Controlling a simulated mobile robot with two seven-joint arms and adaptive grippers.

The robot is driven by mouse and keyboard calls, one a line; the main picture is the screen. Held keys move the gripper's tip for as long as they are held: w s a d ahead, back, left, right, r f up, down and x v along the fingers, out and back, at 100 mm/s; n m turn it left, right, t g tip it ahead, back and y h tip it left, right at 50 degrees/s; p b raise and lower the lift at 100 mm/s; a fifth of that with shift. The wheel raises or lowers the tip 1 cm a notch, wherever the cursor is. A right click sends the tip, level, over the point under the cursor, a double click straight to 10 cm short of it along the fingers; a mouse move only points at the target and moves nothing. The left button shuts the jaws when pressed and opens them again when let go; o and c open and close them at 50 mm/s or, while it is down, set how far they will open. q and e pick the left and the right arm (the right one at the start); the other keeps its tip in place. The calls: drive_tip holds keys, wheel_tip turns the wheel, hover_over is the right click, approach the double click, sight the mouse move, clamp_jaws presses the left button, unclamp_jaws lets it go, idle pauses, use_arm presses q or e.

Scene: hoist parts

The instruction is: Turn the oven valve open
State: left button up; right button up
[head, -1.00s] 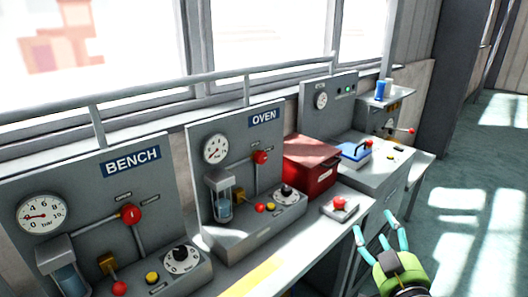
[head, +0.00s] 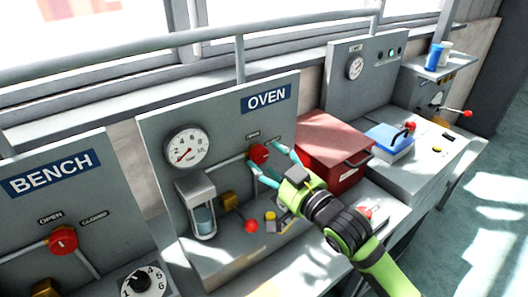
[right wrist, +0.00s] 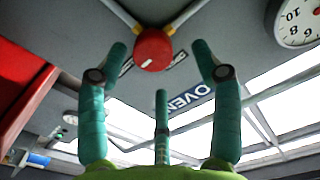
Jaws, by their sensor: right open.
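The oven valve is a red round knob (head: 259,153) on the grey panel under the OVEN label (head: 266,98). Pale pipes run from it. My right gripper (head: 265,158) reaches up to the knob from the lower right, with its teal fingers open. In the right wrist view the red knob (right wrist: 153,48) lies between the tips of the two side fingers, with a visible gap on each side. A white mark shows on its face. A third finger stands below it. My left gripper is not in view.
The oven gauge (head: 187,149) and a glass cylinder (head: 203,218) are left of the valve. A red lever ball (head: 251,226) sits below. A red box (head: 334,152) stands close on the right. The BENCH panel (head: 52,173) is at the left.

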sight(263, 156)
drive_tip(key=shift+d+x, duration=0.2)
drive_tip(key=shift+x, duration=1.25)
drive_tip(key=shift+w+f, duration=0.1)
drive_tip(key=shift+w, duration=0.1)
drive_tip(key=c, duration=1.1)
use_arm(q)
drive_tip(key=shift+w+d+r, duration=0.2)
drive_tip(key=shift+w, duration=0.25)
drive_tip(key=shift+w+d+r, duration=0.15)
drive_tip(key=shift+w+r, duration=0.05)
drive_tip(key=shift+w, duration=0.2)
use_arm(e)
drive_tip(key=shift+c, duration=0.2)
